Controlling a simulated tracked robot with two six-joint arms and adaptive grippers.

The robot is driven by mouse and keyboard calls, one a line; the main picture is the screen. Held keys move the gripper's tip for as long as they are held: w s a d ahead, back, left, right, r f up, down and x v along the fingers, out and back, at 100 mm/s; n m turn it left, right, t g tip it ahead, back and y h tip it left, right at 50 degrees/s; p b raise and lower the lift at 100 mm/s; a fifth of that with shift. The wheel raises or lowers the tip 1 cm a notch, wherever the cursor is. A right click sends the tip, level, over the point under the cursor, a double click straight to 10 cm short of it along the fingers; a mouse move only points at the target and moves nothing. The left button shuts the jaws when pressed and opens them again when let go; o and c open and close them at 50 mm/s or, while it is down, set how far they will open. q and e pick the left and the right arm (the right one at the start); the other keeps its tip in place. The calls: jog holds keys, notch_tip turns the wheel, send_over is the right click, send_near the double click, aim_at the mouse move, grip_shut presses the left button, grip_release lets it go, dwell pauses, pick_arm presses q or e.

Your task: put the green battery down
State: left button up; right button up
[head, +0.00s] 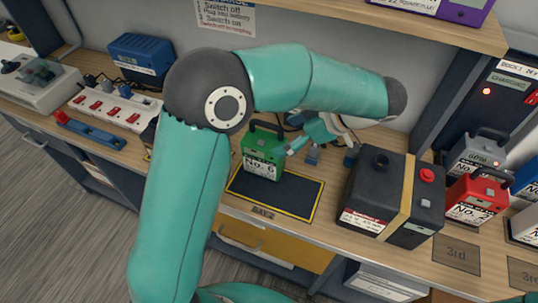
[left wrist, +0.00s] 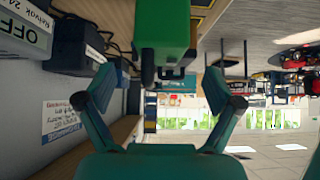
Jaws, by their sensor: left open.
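The green battery (head: 263,152), labelled NO. 6 with a dark handle on top, stands upright on the black mat with a yellow border (head: 290,197), toward its back left. The mat's front label reads BAY 2. My left gripper (head: 302,143) is just right of the battery's top, open and empty. In the left wrist view, which is upside down, the battery (left wrist: 167,30) is at the top, beyond the spread fingers of the left gripper (left wrist: 158,101); I see no finger touching it. My left arm hides part of the bench. My right gripper is not in view.
A large black battery (head: 377,190) with a yellow strap stands right of the mat. A red battery (head: 473,200) and a grey one (head: 476,153) stand further right. A white power strip (head: 112,107) and a blue box (head: 141,55) are at left. The mat's front is clear.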

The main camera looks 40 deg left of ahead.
aim_at(269, 139)
pick_arm(q)
jog(key=shift+p+x, duration=0.65)
jog(key=shift+x, duration=3.15)
jog(key=shift+w+a+r, duration=0.1)
jog(key=shift+a, duration=0.05)
jog(key=c, duration=1.7)
jog(key=shift+r, duration=0.1)
grip_shut()
